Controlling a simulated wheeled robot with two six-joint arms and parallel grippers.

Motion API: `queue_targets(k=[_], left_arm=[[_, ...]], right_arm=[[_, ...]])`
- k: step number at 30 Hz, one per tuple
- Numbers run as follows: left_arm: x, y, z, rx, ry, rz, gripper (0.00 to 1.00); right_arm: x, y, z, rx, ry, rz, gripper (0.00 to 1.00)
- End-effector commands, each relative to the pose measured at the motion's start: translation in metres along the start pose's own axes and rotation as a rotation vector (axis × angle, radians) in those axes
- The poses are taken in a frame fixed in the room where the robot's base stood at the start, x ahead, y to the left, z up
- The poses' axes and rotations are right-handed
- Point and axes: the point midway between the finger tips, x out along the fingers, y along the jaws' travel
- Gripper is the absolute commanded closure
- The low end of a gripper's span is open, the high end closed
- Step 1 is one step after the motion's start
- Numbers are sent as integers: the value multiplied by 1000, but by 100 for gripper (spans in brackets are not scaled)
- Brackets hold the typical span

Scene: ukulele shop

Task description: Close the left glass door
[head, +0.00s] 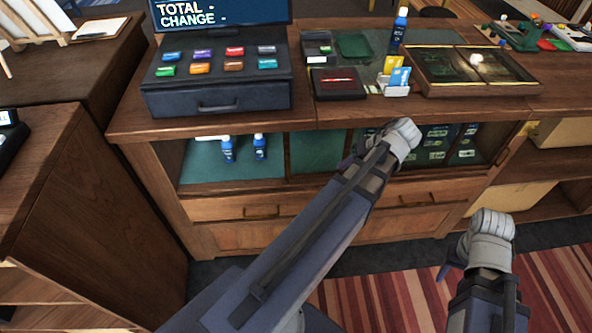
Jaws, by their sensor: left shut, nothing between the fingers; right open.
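The display case under the counter has a wooden-framed front (289,155) with a green interior. Two blue bottles (229,149) stand in its left part, and small packets (436,142) show in its right part. I cannot tell the glass panes apart clearly, nor how far the left glass door stands open. My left gripper (404,130) is shut and empty, in front of the case right of its middle; its arm hides part of the front. Whether it touches the case is unclear. My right gripper (492,222) is open and empty, lower right, above the striped rug.
The counter holds a cash register (218,95), a dark card tray (338,83), a blue bottle (400,27) and a glass-topped box (475,72). Drawers (262,211) lie below the case. A wooden cabinet (85,215) stands close on the left. A striped rug (390,300) covers the floor.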

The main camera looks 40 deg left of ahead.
Motion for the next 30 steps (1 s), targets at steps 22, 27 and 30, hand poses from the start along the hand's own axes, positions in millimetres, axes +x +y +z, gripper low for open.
queue_targets(k=[22, 27, 30], left_arm=[[79, -31, -31, -213, 30, -95, 100], [109, -34, -32, -213, 29, -95, 100], [125, -36, -32, -212, 30, -94, 100]], right_arm=[[52, -5, -3, 0, 0, 0, 50], [76, -7, -4, -1, 0, 0, 50], [88, -8, -5, -1, 0, 0, 50]])
